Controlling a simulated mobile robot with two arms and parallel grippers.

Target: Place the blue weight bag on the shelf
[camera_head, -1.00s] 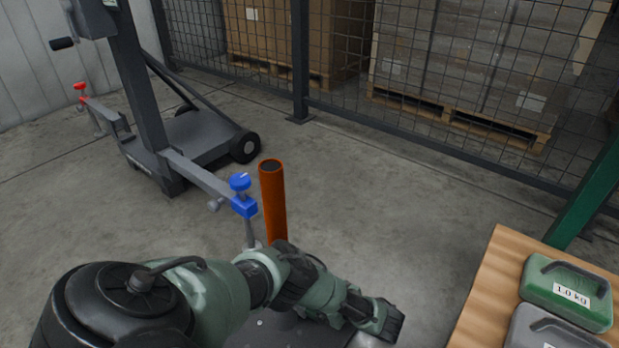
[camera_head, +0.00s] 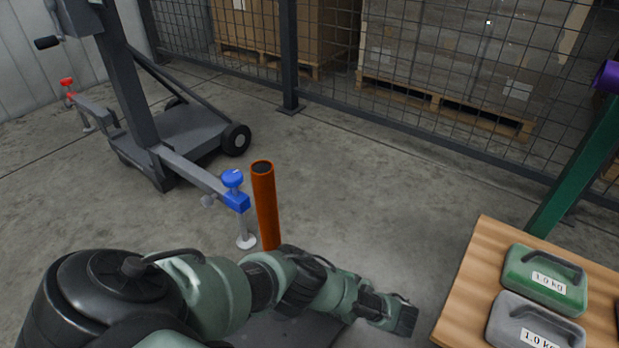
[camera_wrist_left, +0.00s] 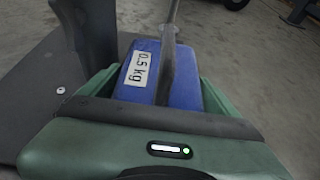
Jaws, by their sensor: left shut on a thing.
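The blue weight bag (camera_wrist_left: 187,94) shows in the left wrist view, with a white label reading 0.5 kg and a dark handle. My left gripper (camera_wrist_left: 158,88) is shut on it, with green jaw parts on both sides. In the head view my left arm reaches across the bottom, its dark end (camera_head: 405,319) left of a wooden surface (camera_head: 463,272) at the lower right. That surface may be the shelf; I cannot tell for sure. The blue bag is hidden in the head view. My right gripper is out of view.
A green weight bag (camera_head: 545,277) and a grey weight bag (camera_head: 535,322), both marked 1.0 kg, lie on the wooden surface. A green post (camera_head: 577,170) rises behind it. An orange tube (camera_head: 265,205) and a wheeled lift stand (camera_head: 135,85) are beyond my arm. Mesh fencing crosses the back.

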